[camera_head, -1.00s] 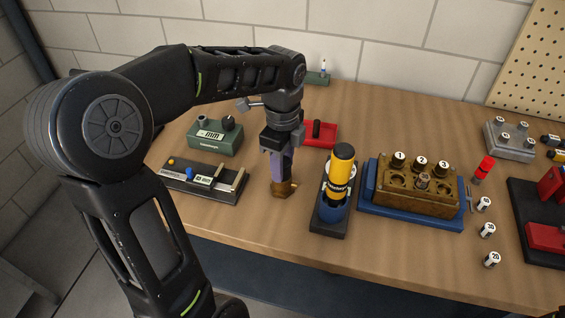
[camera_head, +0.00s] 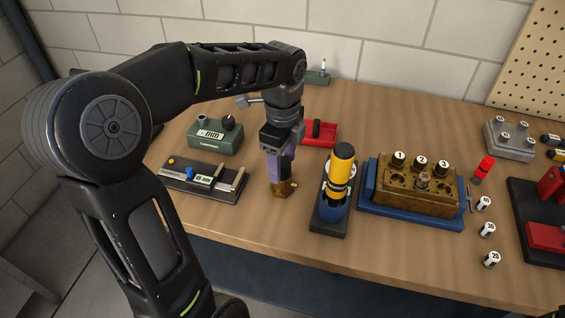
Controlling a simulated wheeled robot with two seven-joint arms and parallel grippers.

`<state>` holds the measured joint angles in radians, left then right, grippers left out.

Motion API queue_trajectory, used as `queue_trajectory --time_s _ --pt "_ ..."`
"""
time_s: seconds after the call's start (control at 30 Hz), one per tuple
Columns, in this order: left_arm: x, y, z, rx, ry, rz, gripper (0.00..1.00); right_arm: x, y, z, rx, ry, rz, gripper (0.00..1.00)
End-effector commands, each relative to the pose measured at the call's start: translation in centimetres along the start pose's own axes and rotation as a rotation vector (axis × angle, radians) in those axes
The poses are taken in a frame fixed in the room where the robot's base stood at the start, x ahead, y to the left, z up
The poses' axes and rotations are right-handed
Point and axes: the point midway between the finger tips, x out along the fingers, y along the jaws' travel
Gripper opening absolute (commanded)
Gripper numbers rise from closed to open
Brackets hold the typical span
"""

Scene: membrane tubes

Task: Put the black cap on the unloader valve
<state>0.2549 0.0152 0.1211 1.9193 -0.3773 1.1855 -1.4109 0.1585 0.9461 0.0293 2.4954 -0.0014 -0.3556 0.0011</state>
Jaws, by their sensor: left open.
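My left gripper (camera_head: 284,186) points straight down over the wooden bench, left of the yellow-and-black cylinder. It is open, with brass-coloured pieces at its lower end; I cannot tell if these belong to the fingers. A brass block (camera_head: 410,204) with round holes sits on a blue base at centre right. Small numbered pieces (camera_head: 420,163) stand along its back, and a grey fitting (camera_head: 423,180) stands in its middle. I cannot tell for sure which thing is the unloader valve or the black cap. A dark upright piece (camera_head: 317,127) stands in a red tray (camera_head: 330,140) behind the gripper. My right gripper is not in view.
The yellow-and-black cylinder (camera_head: 340,170) stands in a blue holder on a dark base. A green box (camera_head: 214,142) and a dark gauge tray (camera_head: 226,196) lie left. A red piece (camera_head: 484,167), several loose numbered pieces (camera_head: 488,230) and a red-and-black fixture (camera_head: 548,237) are right.

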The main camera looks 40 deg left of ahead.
Motion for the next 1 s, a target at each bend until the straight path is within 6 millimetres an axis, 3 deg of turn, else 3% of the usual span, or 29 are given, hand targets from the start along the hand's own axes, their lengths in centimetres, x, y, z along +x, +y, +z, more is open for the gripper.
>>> queue_trajectory --time_s 0.43,0.5,0.7,1.0 --pt "-8.9 -0.1 0.0 0.000 0.001 -0.004 0.58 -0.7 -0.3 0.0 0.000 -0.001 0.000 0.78" --pt "-10.4 0.0 0.0 0.000 0.001 0.000 0.58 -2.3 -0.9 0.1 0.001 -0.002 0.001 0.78" --pt "-11.4 0.0 0.0 0.000 0.001 0.000 0.58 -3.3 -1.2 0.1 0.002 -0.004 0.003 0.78" --pt "-11.3 0.0 0.0 0.000 0.001 0.000 0.58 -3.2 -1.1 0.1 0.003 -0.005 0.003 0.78"
